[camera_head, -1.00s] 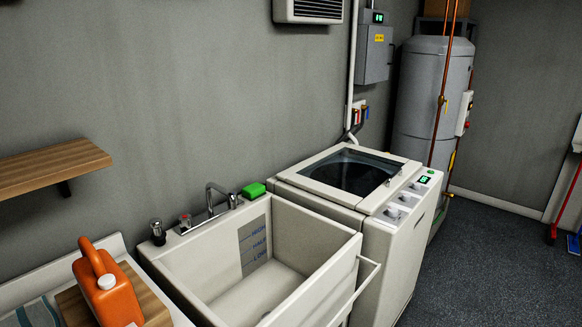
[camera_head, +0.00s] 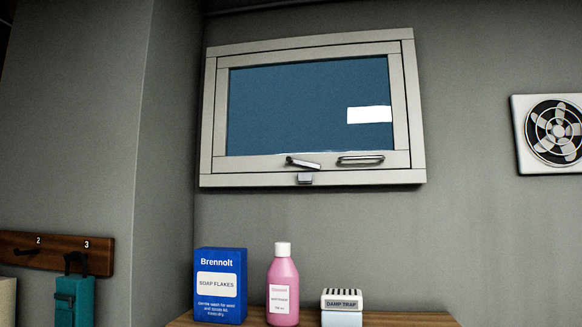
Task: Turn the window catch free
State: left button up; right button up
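The window (camera_head: 310,108) is high on the grey wall, with a pale frame and a dark blue pane. Its catch (camera_head: 303,163) is a small metal lever on the bottom rail of the sash, left of centre, lying nearly level with a slight tilt. A small metal keeper (camera_head: 305,178) sits just below it on the outer frame. A metal pull handle (camera_head: 360,160) is to the right of the catch. The window looks closed. Neither of my grippers shows in this view.
Below the window, a wooden shelf (camera_head: 400,318) holds a blue soap flakes box (camera_head: 220,285), a pink bottle (camera_head: 283,287) and a damp trap (camera_head: 342,306). A fan vent (camera_head: 553,130) is at right. A hook rail (camera_head: 55,253) with a teal item (camera_head: 74,298) is at left.

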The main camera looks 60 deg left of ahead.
aim_at(304, 164)
jog(key=k+j+u, duration=0.15)
jog(key=u, duration=0.25)
jog(key=k+j+u, duration=0.15)
jog(key=u, duration=0.2)
jog(key=k+j+u, duration=0.1)
jog(key=j+u, duration=0.3)
jog(key=l, duration=0.05)
